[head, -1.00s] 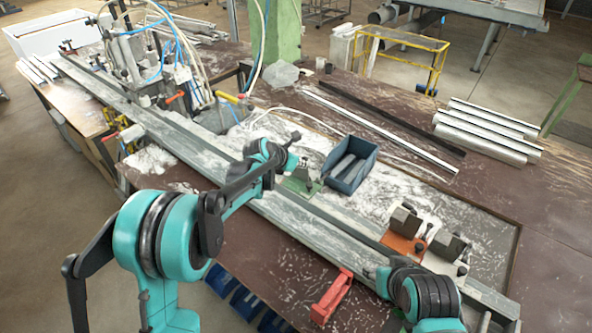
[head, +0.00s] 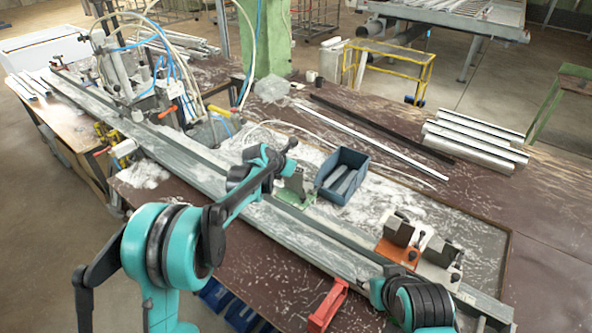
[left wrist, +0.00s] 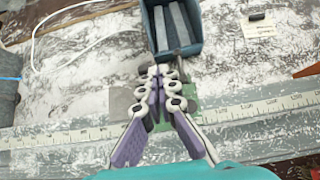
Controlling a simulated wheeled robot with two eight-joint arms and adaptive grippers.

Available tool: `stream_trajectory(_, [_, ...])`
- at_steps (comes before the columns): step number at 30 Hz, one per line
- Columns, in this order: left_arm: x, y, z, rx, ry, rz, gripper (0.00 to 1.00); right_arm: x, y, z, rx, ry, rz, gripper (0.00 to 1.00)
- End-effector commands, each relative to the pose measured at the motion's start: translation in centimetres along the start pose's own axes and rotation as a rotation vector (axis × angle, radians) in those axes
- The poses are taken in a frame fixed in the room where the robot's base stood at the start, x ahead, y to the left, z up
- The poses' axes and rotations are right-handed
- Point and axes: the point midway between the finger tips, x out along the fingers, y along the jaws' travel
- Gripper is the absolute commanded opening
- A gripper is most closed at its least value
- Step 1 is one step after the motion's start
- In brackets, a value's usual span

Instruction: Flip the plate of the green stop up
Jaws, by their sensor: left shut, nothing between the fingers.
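The green stop (head: 296,197) sits on the long rail near the middle of the bench, with a grey upright part on its green base. Its plate is hard to make out, and I cannot tell its angle. My left gripper (head: 280,163) is just left of the stop and partly hides it. In the left wrist view my left gripper (left wrist: 160,72) is shut and empty, its fingertips together over the stop, whose green base (left wrist: 186,98) shows beside the fingers. I cannot tell whether they touch it. My right arm is at the lower right; its gripper does not show.
A blue bin (head: 346,177) with grey bars stands just behind the stop. An orange-based block (head: 396,251) is further right, and a red clamp (head: 327,305) is at the front edge. A scale strip (left wrist: 255,108) runs along the rail. Metal tubes (head: 475,140) lie at the back right.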

Motion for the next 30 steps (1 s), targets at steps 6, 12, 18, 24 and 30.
stream_trajectory(6, [0.1, -0.4, 0.5, 0.0, -0.011, -0.005, 0.0, 0.0, 0.0, 0.0, 0.0, 0.0, 0.0, 0.42])
stream_trajectory(12, [-2.9, -0.2, 0.2, 0.0, -0.009, -0.002, 0.0, 0.0, 0.0, 0.0, 0.0, 0.0, 0.0, 0.42])
stream_trajectory(18, [-7.6, -0.1, -0.1, -0.002, -0.009, 0.001, 0.0, 0.0, 0.0, 0.0, 0.0, 0.0, 0.0, 0.42])
stream_trajectory(24, [-11.3, 0.0, -0.3, -0.001, -0.009, 0.002, 0.0, 0.0, 0.0, 0.0, 0.0, 0.0, 0.0, 0.42])
stream_trajectory(30, [-12.9, 0.0, -0.3, -0.001, -0.01, 0.001, 0.0, 0.0, 0.0, 0.0, 0.0, 0.0, 0.0, 0.42])
